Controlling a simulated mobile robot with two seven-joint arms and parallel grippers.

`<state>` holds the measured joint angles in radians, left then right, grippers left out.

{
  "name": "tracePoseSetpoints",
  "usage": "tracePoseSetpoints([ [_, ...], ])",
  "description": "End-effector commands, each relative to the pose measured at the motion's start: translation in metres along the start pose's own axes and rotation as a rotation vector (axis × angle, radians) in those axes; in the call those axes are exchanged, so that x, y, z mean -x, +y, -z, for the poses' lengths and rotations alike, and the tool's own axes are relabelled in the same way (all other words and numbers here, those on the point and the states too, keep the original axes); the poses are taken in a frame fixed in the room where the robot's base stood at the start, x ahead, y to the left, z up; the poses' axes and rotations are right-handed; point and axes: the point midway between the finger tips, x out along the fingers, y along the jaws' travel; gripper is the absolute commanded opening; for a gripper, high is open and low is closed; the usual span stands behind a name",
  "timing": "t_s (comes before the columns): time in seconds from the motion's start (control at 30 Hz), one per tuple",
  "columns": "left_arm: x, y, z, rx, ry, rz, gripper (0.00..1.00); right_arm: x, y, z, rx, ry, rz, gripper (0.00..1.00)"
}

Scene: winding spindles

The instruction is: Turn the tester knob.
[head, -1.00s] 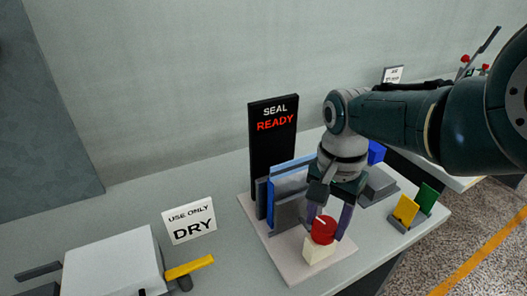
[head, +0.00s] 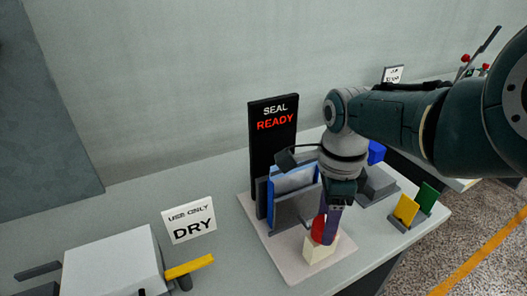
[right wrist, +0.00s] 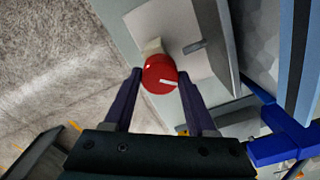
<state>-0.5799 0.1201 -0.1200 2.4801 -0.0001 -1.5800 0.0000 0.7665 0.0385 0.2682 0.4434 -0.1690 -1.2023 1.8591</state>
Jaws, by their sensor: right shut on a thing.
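The tester is a pale base plate (head: 288,262) with a black upright panel (head: 273,155) reading "SEAL READY" in white and red. Its red knob (head: 317,230) sits on a cream block (head: 317,252) at the front right of the plate. My right gripper (head: 329,236) points down at the knob and partly hides it in the head view. In the right wrist view, the red knob (right wrist: 160,73) with its white mark lies between the fingertips of my right gripper (right wrist: 161,82), which is shut on it. My left gripper is not in view.
Blue and grey plates (head: 293,190) stand on the tester close behind the gripper. A "USE ONLY DRY" sign (head: 189,220) and a white box (head: 112,265) with a yellow lever (head: 189,267) are to the left. Yellow (head: 404,211) and green (head: 426,198) pieces stand on the right.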

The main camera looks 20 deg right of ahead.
Motion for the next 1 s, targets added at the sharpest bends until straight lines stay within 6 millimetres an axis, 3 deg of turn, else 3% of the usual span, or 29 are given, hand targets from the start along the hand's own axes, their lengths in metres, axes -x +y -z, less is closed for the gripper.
tracePoseSetpoints([
  [0.6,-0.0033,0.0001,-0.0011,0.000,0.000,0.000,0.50,-0.0010,0.0002,0.0003,-0.572,0.001,0.001,0.01],
  [1.0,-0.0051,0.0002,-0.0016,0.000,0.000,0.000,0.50,-0.0010,0.0002,0.0005,-0.819,0.001,0.001,0.01],
])
